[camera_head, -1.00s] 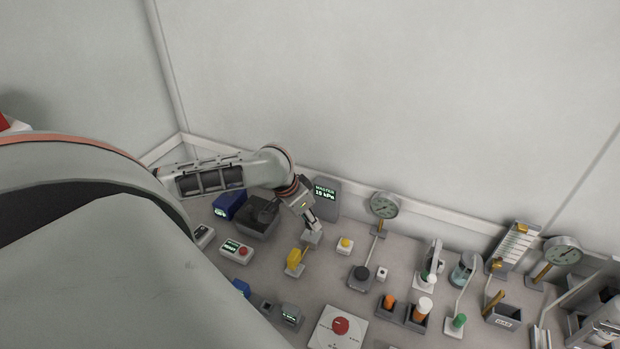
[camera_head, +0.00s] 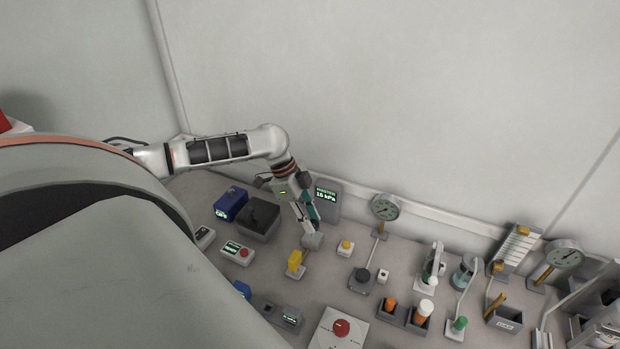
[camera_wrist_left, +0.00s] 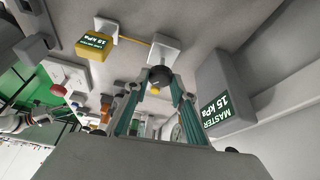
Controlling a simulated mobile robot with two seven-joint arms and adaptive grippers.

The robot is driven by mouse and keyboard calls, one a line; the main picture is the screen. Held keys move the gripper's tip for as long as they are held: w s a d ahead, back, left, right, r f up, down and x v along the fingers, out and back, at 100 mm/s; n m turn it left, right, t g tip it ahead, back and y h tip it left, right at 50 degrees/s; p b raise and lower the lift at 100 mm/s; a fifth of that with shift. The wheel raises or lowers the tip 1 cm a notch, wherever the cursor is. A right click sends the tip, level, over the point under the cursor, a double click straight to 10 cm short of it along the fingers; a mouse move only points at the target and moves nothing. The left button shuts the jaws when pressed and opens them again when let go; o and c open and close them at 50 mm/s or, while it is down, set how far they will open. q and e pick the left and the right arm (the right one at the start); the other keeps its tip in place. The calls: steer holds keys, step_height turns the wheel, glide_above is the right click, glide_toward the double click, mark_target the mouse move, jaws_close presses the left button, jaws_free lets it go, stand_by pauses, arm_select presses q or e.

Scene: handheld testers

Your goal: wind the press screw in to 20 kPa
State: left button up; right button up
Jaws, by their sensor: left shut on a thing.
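The press screw shows as a dark round knob (camera_wrist_left: 158,76) on a pale grey block (camera_wrist_left: 165,48) in the wrist view. The block (camera_head: 312,241) also shows in the head view. My left gripper (camera_head: 311,228) points down at it, and its teal fingers (camera_wrist_left: 156,88) are shut on the knob. The grey master display (camera_wrist_left: 223,95) reads 15 kPa; it stands just behind the gripper in the head view (camera_head: 326,197). A yellow handheld tester (camera_wrist_left: 93,45) with a small lit screen is joined to the block by a thin yellow line.
A blue device (camera_head: 231,204) and dark box (camera_head: 260,217) stand left of the gripper. A yellow button (camera_head: 345,247) and a dial gauge (camera_head: 385,207) stand to its right. A panel with a red button (camera_head: 341,328) lies in front. The wall is close behind.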

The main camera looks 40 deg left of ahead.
arm_select(q)
steer(key=shift+w+a+m+g, duration=0.15)
steer(key=shift+m+g, duration=0.55)
steer(key=shift+m, duration=1.4)
steer(key=o, duration=1.1)
steer(key=v, duration=1.2)
steer(key=shift+w+a, duration=0.1)
